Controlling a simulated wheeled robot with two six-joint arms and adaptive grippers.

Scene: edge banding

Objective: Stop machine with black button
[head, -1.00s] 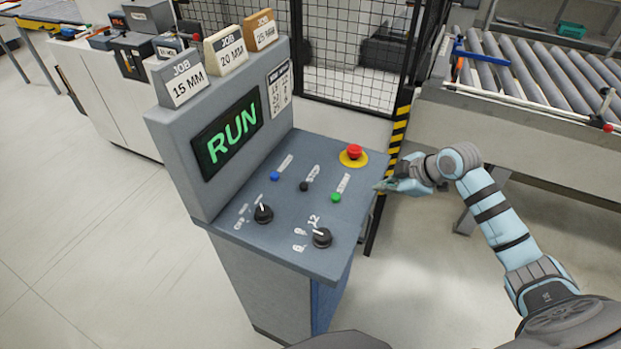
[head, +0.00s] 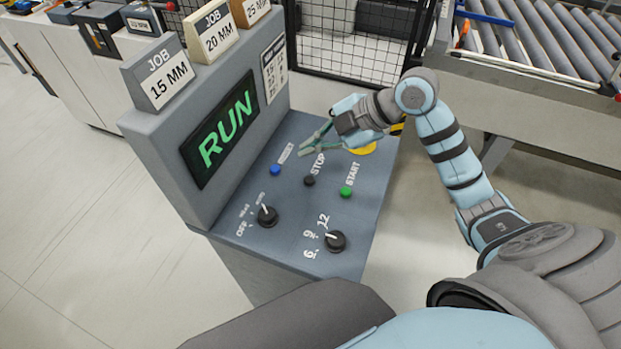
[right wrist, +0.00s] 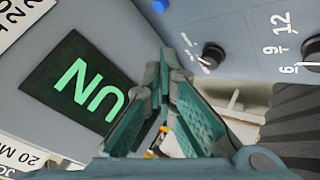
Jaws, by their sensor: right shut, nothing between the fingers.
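The black STOP button (head: 309,181) sits on the sloped console panel (head: 225,240), between the blue RESET button (head: 275,169) and the green START button (head: 345,192). My right gripper (head: 304,151) is shut and empty, just behind the black button in the head view and apart from the panel as far as I can tell. In the right wrist view its fingers (right wrist: 162,62) meet near the tips, and the blue button (right wrist: 160,5) shows at the top edge. The black button is not clearly visible there. The screen (head: 220,128) reads RUN in green. My left gripper is not in view.
My right gripper and wrist hide the red emergency button, leaving part of its yellow base (head: 364,149). Two black knobs (head: 267,215) (head: 335,241) stand at the panel's front. Job blocks (head: 156,72) stand on the console top. A roller conveyor (head: 540,40) is at right.

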